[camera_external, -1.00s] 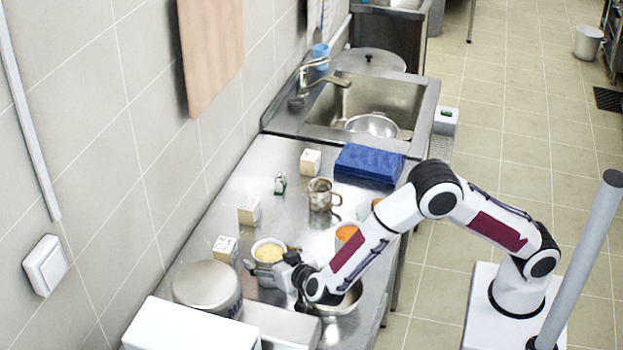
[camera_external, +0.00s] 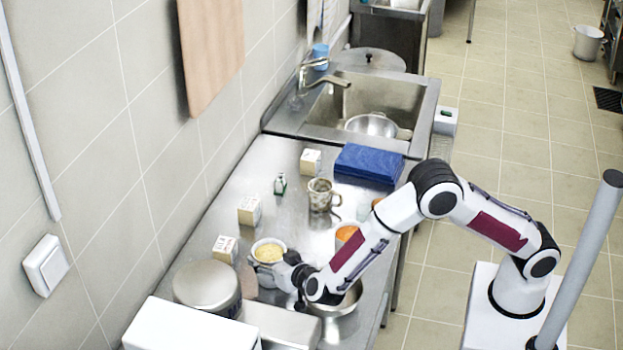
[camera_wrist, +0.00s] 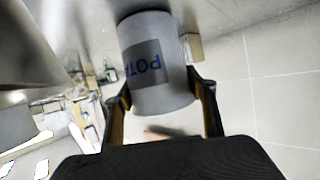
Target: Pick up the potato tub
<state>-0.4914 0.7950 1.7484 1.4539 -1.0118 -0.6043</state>
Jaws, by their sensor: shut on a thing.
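The potato tub (camera_wrist: 158,85) is grey with a dark label reading "POTA" in the wrist view, the rest of the word being out of sight. In the external view the tub (camera_external: 267,256) is open at the top and shows pale yellow contents, near the wall side of the steel counter. My gripper (camera_external: 274,272) has one finger on each side of the tub and is shut on it. The fingers also show in the wrist view (camera_wrist: 163,98). Part of the tub is hidden by the gripper in the external view, and I cannot tell how far its base is above the counter.
A small carton (camera_external: 225,249) and a lidded pot (camera_external: 208,288) stand close to the tub. A steel bowl (camera_external: 340,301) lies under my wrist. Another carton (camera_external: 249,210), a patterned mug (camera_external: 321,196) and a blue cloth (camera_external: 368,165) are farther back. The mid-counter is fairly clear.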

